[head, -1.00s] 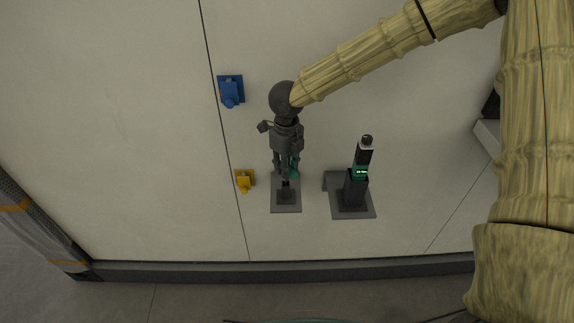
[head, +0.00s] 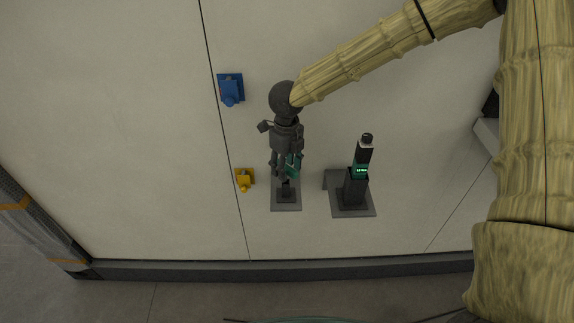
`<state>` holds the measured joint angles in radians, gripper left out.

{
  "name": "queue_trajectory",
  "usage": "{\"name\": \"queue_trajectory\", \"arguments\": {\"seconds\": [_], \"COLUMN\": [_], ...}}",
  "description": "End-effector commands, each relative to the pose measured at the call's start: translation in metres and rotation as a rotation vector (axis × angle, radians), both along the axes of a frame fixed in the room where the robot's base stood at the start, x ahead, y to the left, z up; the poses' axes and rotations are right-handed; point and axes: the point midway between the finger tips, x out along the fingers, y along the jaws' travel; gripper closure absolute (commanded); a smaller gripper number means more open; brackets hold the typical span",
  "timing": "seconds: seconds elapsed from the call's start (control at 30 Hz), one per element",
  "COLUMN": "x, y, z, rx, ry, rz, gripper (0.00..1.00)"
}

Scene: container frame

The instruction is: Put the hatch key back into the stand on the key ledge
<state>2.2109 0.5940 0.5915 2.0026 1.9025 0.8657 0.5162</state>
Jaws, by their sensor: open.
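My gripper (head: 284,172) points down in front of the pale wall, its fingers spread apart. The teal hatch key (head: 292,167) shows between and beside the fingers, partly hidden by them. Directly below it is a small dark stand (head: 286,194) on a grey ledge plate (head: 286,207). The lower end of the key appears to meet the stand, but I cannot tell how deep it sits in it.
A black upright device (head: 358,178) with a green display stands on a second grey plate (head: 370,211) close to the right. A blue wall fitting (head: 231,89) and a yellow one (head: 244,179) are at the left. The wall further left is clear.

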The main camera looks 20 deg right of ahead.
Motion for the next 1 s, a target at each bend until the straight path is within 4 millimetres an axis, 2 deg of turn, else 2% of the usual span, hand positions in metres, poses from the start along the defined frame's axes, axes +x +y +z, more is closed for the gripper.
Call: {"name": "queue_trajectory", "arguments": {"seconds": [0.17,0.7,1.0], "x": [0.001,0.000,0.000], "y": [0.000,-0.001,-0.002], "z": [0.013,0.102,0.119], "rx": [0.001,0.001,0.000], "ry": [-0.003,-0.002,0.000], "rz": [-0.001,-0.001,0.000], "gripper": [0.54,0.54,0.54]}}
